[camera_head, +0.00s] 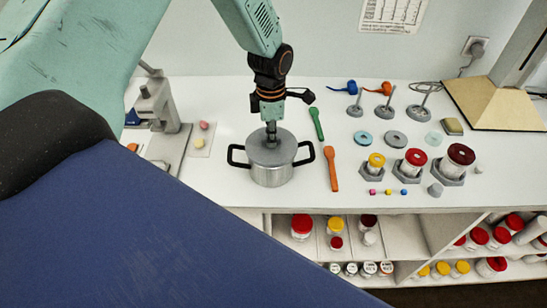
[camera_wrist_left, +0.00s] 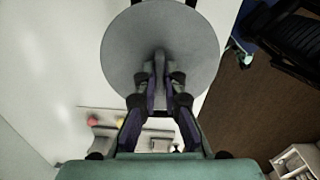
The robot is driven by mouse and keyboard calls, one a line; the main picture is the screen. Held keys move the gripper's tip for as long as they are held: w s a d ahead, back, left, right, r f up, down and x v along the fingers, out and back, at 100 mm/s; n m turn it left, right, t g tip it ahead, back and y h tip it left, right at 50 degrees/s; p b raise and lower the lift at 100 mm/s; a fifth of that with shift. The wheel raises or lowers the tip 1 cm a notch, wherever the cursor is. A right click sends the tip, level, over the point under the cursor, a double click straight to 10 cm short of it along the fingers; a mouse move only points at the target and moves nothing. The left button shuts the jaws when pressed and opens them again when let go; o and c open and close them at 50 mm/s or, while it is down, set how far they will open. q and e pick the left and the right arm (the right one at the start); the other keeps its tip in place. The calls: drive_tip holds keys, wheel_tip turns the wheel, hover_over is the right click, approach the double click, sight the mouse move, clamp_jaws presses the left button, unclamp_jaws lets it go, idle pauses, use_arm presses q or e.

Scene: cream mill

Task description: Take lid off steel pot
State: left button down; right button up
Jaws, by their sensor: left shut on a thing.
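The steel pot (camera_head: 272,175) stands on the white bench in the head view, with a black handle on each side. Its grey lid (camera_head: 255,152) sits on or just over the rim; I cannot tell whether there is a gap. My left gripper (camera_head: 271,128) comes down from above and is shut on the lid's knob. In the left wrist view, the gripper (camera_wrist_left: 160,72) closes on the knob in the middle of the round lid (camera_wrist_left: 185,40). The fingers hide most of the knob. My right gripper is in neither view.
A green tool (camera_head: 316,124) and an orange tool (camera_head: 331,168) lie just right of the pot. Further right are grey rings, jars with coloured lids (camera_head: 413,160) and small stands. A grey press (camera_head: 158,105) stands to the left. Shelves with jars are below the bench.

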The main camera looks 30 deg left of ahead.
use_arm(q)
drive_tip(key=shift+r+p, duration=0.35)
drive_tip(key=shift+r+p, duration=0.65)
drive_tip(key=shift+p, duration=0.15)
drive_tip(key=shift+r, duration=0.75)
drive_tip(key=shift+s+f, duration=0.1)
